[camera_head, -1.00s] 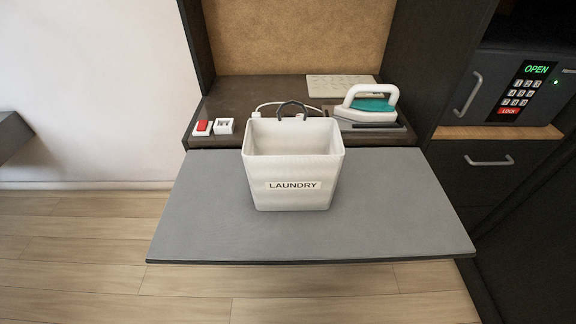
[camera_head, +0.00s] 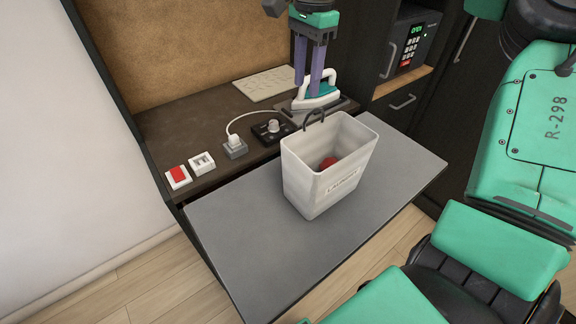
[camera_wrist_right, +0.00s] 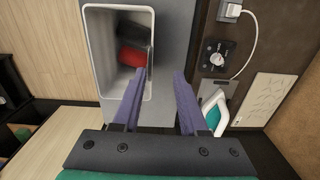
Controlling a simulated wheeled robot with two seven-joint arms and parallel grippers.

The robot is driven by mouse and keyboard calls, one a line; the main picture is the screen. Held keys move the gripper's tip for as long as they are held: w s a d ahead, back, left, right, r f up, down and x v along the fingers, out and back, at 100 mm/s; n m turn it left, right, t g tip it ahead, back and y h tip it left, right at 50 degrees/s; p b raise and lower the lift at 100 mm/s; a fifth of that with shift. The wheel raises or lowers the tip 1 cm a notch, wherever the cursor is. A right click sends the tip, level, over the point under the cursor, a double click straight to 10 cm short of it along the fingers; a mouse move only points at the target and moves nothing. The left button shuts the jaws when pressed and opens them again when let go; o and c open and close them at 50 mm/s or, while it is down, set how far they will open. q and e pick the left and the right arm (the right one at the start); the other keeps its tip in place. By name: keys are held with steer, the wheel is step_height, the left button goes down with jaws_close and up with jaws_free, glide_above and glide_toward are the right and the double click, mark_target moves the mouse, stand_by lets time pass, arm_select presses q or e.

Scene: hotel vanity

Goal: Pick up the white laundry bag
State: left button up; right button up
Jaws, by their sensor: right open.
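The white laundry bag (camera_head: 305,180) stands upright on the grey pull-out board, open at the top, with a dark loop handle (camera_head: 313,117) at its back rim. A red item (camera_head: 328,163) lies inside. In the right wrist view the bag (camera_wrist_right: 95,60) is at upper left, with the red item (camera_wrist_right: 132,57) and a dark item in it. My right gripper (camera_head: 309,88) points down behind the bag, near the iron, open and empty. In the right wrist view its fingertips (camera_wrist_right: 160,74) appear around the bag's rim; contact cannot be told. My left gripper is out of view.
The iron (camera_head: 318,92) stands on the dark shelf behind the bag. A black dial unit (camera_head: 272,130), plug with cord (camera_head: 235,146), white switch (camera_head: 202,163) and red switch (camera_head: 178,177) lie left of it. The grey board (camera_head: 240,240) is bare around the bag.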

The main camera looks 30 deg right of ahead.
mark_target(311, 127)
steer(key=d+f, duration=0.1)
steer(key=f, duration=0.1)
steer(key=d+f, duration=0.1)
steer(key=f, duration=0.2)
steer(key=s+d+f+p, duration=0.1)
steer(key=f, duration=0.1)
steer(key=shift+s+f, duration=0.1)
steer(key=shift+f, duration=0.05)
steer(key=f, duration=0.1)
steer(key=a+f+p, duration=0.1)
steer(key=f, duration=0.1)
steer(key=f+p, duration=0.1)
steer(key=shift+a+f, duration=0.35)
steer(key=f, duration=0.2)
steer(key=shift+s+d+f+p, duration=0.1)
steer(key=shift+d+f+p, duration=0.25)
steer(key=shift+p, duration=0.05)
steer(key=shift+f, duration=0.15)
steer(key=shift+a, duration=0.15)
jaws_close()
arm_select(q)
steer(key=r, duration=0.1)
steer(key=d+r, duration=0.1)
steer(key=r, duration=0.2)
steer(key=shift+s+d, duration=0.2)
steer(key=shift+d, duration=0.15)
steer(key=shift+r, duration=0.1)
